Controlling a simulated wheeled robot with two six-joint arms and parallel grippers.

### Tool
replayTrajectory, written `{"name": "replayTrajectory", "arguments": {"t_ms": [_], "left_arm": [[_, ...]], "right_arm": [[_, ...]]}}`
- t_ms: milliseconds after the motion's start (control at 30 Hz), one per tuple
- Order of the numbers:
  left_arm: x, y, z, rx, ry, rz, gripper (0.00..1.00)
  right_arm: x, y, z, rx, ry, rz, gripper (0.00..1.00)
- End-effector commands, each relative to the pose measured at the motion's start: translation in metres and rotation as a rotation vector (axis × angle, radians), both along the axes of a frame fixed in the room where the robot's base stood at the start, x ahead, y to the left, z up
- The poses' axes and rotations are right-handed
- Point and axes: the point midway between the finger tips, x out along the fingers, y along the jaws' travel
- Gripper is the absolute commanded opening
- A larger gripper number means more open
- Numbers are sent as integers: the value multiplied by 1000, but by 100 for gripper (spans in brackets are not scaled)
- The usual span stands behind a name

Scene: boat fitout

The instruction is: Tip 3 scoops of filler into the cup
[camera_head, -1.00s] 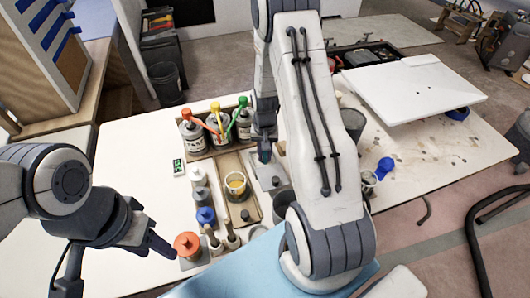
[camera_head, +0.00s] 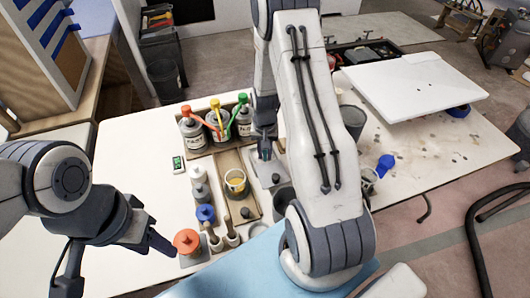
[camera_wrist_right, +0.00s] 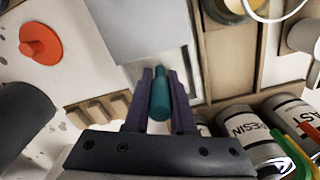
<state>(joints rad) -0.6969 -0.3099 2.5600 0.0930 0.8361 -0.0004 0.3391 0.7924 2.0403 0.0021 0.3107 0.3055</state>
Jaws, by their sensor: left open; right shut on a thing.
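A clear cup (camera_head: 236,181) with yellowish contents stands in the wooden tray at the middle of the table. My right gripper (camera_head: 265,150) is beyond it and to its right, above a grey plate (camera_head: 268,175). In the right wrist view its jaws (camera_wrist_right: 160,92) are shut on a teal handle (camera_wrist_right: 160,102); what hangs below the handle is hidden. No filler can be made out on it. A dark grey pot (camera_head: 284,200) stands right of the cup, partly behind my arm. My left gripper (camera_head: 160,243) is open and empty at the near left, beside the orange-topped item (camera_head: 187,241).
Bottles with red, yellow and green pump tops (camera_head: 217,122) stand in a rack behind the cup. White and blue-capped containers (camera_head: 205,214) stand left of it. A blue scoop (camera_head: 385,163) lies at the right near a tin.

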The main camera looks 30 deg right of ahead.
Motion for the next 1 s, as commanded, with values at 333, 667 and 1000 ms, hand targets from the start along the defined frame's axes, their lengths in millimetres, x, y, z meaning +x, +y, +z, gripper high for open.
{"name": "replayTrajectory", "arguments": {"t_ms": [333, 667, 1000], "left_arm": [[0, 0, 26, 0, 0, 0, 50], [0, 0, 48, 0, 0, 0, 50], [0, 0, 68, 0, 0, 0, 50]], "right_arm": [[0, 0, 31, 0, 0, 0, 0], [0, 0, 58, -1, -1, 0, 0], [0, 0, 82, 0, 0, 0, 0]]}}
